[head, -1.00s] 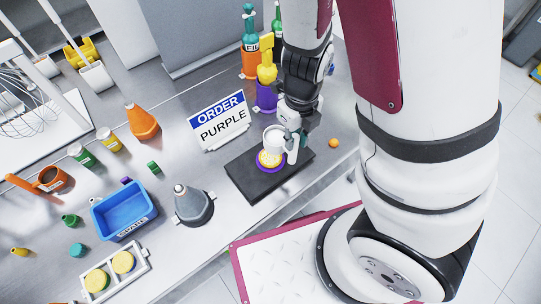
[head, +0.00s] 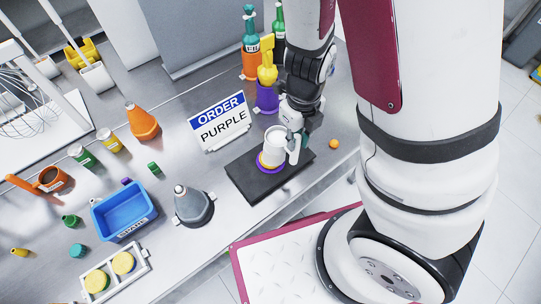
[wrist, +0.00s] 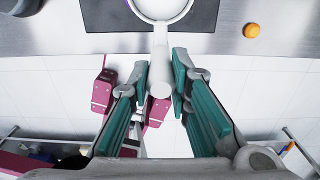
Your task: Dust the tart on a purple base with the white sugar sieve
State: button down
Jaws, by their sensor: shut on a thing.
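The tart on its purple base (head: 262,166) sits on a dark slab (head: 243,178) on the counter. Only its left and lower edge shows in the head view; the white sieve (head: 275,142) hides the rest. The sieve is a white cup with a side handle, and in the wrist view its round rim (wrist: 135,12) is at the top edge. My gripper (wrist: 161,77) is shut on the sieve's handle (wrist: 160,58). It holds the sieve over the tart; I cannot tell how large the gap is. No falling sugar is visible.
A sign (head: 219,121) reading "ORDER PURPLE" stands behind the slab. A grey cone-shaped container (head: 194,207) and a blue bin (head: 123,212) stand to the left. A small orange ball (head: 334,144) lies right of the slab. Bottles in coloured holders stand behind.

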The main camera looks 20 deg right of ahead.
dwell(0.3)
jog(key=shift+s+a, duration=0.15)
jog(key=shift+a, duration=0.95)
jog(key=shift+s+a, duration=0.1)
jog(key=shift+a, duration=0.95)
jog(key=shift+w+d, duration=0.15)
jog(key=shift+d, duration=0.95)
jog(key=shift+w+d, duration=0.1)
jog(key=shift+d, duration=1)
jog(key=shift+a, duration=0.1)
jog(key=a, duration=0.4)
jog(key=shift+s+a, duration=0.1)
jog(key=shift+s, duration=0.15)
jog(key=shift+r, duration=0.15)
